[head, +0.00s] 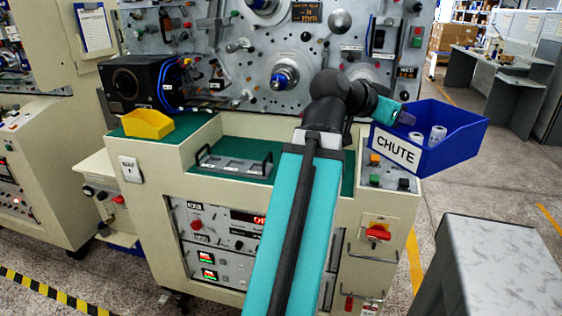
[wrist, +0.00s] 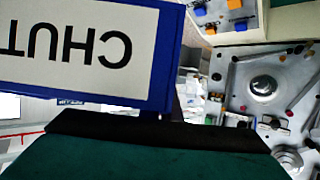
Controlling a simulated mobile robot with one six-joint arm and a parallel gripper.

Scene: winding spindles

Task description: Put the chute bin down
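The chute bin (head: 452,148) is blue, with a white label reading CHUTE on its front. It hangs in the air at the right end of the winding machine, slightly tilted, with two white spools (head: 430,135) inside. My gripper (head: 404,117) is at the bin's left rim and appears shut on it; the fingertips are small and partly hidden. In the wrist view the bin's label side (wrist: 80,50) fills the upper left, upside down, right beside my gripper. The fingers' grip is not clear there.
Below the bin is the machine's button panel (head: 388,176). A grey table (head: 500,268) stands at the front right with a bare top. Floor shows between machine and table.

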